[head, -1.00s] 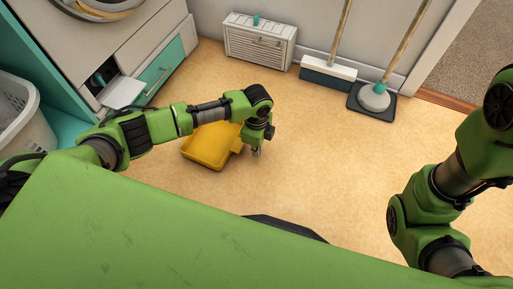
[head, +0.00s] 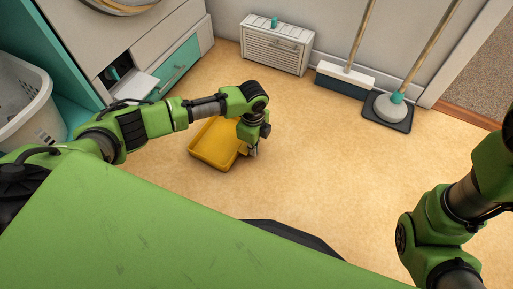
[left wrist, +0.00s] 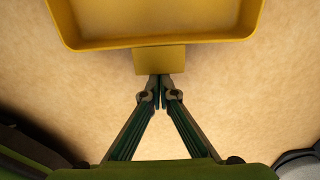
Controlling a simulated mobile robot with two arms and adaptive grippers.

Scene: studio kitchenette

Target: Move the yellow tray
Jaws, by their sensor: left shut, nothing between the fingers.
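The yellow tray (head: 212,150) lies on the floor, partly hidden behind my left arm in the head view. In the left wrist view its raised wall (left wrist: 160,42) and the short handle tab (left wrist: 160,61) on its near side show. My left gripper (head: 253,154) points down beside the tray's handle end. In the left wrist view the left gripper (left wrist: 160,92) has its fingertips together at the edge of the tab, with nothing held between them. I cannot tell whether they touch the tab. My right arm shows at the right, but its gripper is out of view.
A white heater (head: 277,48), a broom (head: 345,77) and a plunger-like tool on a dark mat (head: 388,112) stand along the wall. A cabinet with an open compartment (head: 140,84) and a laundry basket (head: 30,103) are at left.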

